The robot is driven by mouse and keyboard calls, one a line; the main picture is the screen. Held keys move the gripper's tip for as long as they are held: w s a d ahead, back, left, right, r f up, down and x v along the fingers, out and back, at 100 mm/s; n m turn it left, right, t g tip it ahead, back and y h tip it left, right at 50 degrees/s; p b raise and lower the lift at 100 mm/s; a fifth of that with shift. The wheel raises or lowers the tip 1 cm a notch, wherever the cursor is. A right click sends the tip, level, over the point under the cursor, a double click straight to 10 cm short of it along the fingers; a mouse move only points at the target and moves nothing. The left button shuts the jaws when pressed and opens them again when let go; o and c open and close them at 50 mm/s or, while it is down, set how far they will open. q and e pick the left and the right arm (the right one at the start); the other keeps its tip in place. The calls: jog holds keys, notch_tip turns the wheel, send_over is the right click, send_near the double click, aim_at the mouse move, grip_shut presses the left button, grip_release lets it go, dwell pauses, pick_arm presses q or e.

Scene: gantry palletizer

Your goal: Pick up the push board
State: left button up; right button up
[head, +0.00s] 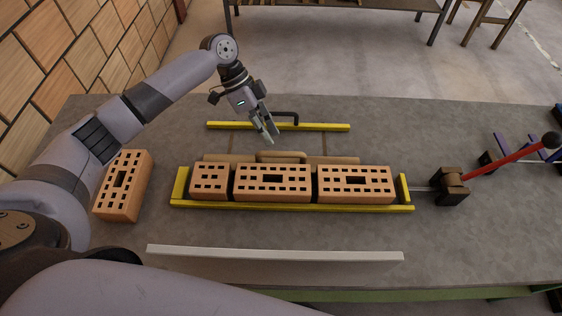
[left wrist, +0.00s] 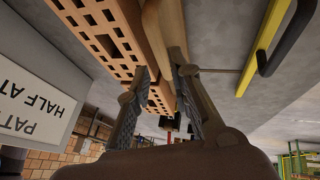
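The push board (head: 340,160) is a long, low wooden board with a raised wooden grip (head: 281,156) at its middle. It lies just behind a row of bricks in the yellow-edged tray (head: 290,207). My left gripper (head: 270,140) is open, pointing down just above and behind the grip. In the left wrist view its two fingers (left wrist: 165,88) are spread, with the wooden grip (left wrist: 172,35) seen running between them. I cannot tell whether either finger touches the wood. My right gripper is not in view.
Three holed bricks (head: 272,183) stand in the tray, and another brick (head: 122,185) lies at left. Behind is a yellow bar (head: 335,127) with a black handle. A red lever (head: 505,158) is at right; a white sign (head: 275,254) stands in front.

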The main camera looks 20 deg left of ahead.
aim_at(281, 160)
pick_arm(q)
jog(key=p+x, duration=0.1)
jog(key=x, duration=0.3)
jog(key=shift+d+f, duration=0.2)
jog(key=shift+d, duration=0.15)
jog(key=shift+d+f, duration=0.15)
jog(key=shift+f, duration=0.35)
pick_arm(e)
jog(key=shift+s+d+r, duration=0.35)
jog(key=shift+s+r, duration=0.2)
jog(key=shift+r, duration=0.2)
pick_arm(q)
jog(key=shift+c, duration=0.6)
grip_shut()
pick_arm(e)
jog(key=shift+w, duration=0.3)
